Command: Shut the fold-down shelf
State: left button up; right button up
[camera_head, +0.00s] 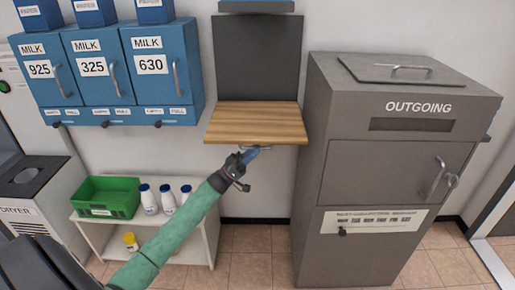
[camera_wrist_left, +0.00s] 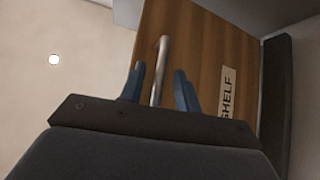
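The fold-down shelf (camera_head: 257,122) is a wooden board that sticks out from a dark grey wall panel (camera_head: 258,58) in the head view. The wrist view shows its wooden face (camera_wrist_left: 205,50) with a SHELF label (camera_wrist_left: 227,92) and a metal bar handle (camera_wrist_left: 159,68). My left gripper (camera_head: 252,154) is just below the shelf's front edge. In the wrist view the blue fingers of my left gripper (camera_wrist_left: 159,84) stand on both sides of the handle, with small gaps. They look open. My right gripper is not in view.
A grey OUTGOING box (camera_head: 385,155) stands close at the right of the shelf. Blue MILK lockers (camera_head: 105,75) hang at the left. Below them is a low white rack (camera_head: 208,225) with a green crate (camera_head: 106,197) and bottles (camera_head: 148,200). The floor under the shelf is clear.

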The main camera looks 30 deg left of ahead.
pick_arm(q)
jog(key=shift+x, duration=1)
grip_shut()
jog(key=shift+r, duration=0.15)
